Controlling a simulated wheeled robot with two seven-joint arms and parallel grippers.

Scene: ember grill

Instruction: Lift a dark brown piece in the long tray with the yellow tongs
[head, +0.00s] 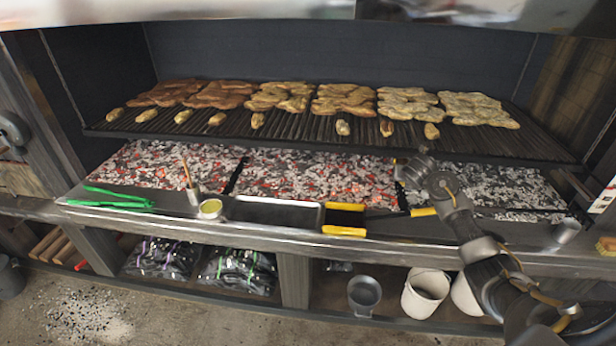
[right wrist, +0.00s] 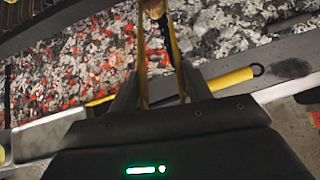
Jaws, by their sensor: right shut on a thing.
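My right gripper (right wrist: 158,92) is shut on the yellow tongs (right wrist: 174,55), whose arms run away from it toward the top of the right wrist view. A brown piece (right wrist: 153,9) shows between the tong arms at the top edge, partly cut off. In the head view my right gripper (head: 418,172) is over the ember bed at right; the tongs and piece cannot be made out there. The long tray (head: 265,225) is a dark metal tray on the front ledge, left of the gripper, and looks empty.
Grilled meat (head: 345,98) and several small sausages lie on the grate (head: 290,125) above glowing embers (head: 310,175). Yellow-handled tools (head: 344,231), green tongs (head: 110,201) and a small yellow-filled bowl (head: 210,208) lie on the ledge. Buckets (head: 424,293) stand below.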

